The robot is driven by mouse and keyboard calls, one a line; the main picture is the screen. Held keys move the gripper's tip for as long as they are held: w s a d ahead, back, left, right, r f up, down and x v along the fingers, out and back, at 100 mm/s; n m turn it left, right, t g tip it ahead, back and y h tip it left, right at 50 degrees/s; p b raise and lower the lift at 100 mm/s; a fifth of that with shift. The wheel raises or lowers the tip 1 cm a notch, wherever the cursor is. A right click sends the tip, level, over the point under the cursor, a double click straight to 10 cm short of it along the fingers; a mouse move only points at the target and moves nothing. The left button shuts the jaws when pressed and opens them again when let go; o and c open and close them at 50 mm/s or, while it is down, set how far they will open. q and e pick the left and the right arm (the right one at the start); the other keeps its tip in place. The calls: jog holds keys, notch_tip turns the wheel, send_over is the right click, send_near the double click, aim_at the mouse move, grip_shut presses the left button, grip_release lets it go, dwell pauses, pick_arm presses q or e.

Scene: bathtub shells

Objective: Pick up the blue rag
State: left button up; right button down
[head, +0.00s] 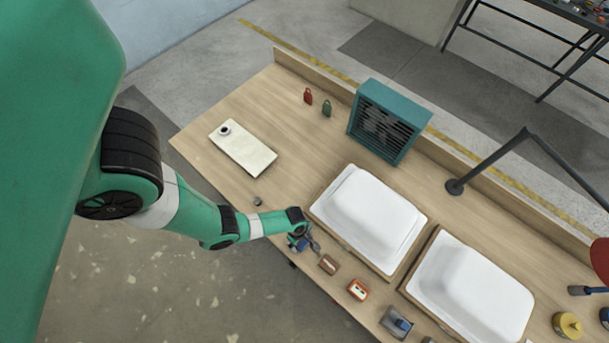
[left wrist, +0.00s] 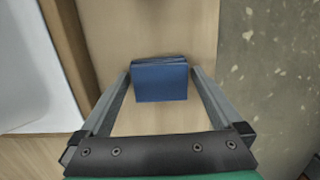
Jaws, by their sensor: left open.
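The blue rag (left wrist: 160,82) is a small folded dark-blue block in the left wrist view, lying on the wooden workbench (left wrist: 140,20). My left gripper (head: 308,243) is open, low over the near edge of the bench. In the left wrist view its two fingers stand on either side of the rag, with a gap visible on each side. In the head view the rag (head: 301,246) is mostly hidden by the gripper, with only a bit of blue showing. My right gripper is not in view.
Two white bathtub shells (head: 375,208) (head: 475,285) lie on the bench right of the gripper. A brown block (head: 328,265) and an orange-red box (head: 357,289) sit along the near edge.

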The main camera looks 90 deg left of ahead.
aim_at(303, 243)
pick_arm(q)
jog(key=c, duration=1.3)
jog(key=shift+o, duration=0.2)
jog(key=r+p, duration=0.2)
jog(key=r, duration=0.1)
jog(key=r+p, duration=0.1)
jog(key=p, duration=0.1)
jog(key=shift+d+r, duration=0.25)
jog(key=shift+r, duration=0.05)
jog(key=s+d+r+p, duration=0.2)
jog(key=d+r+p, duration=0.1)
jog(key=d, duration=0.3)
jog(key=s+d+r+p, duration=0.2)
jog(key=d+r+p, duration=0.2)
jog(key=d+r, duration=0.1)
jog(key=shift+s+d+r, duration=0.2)
jog(key=shift+s+d, duration=0.2)
jog(key=shift+d, duration=0.45)
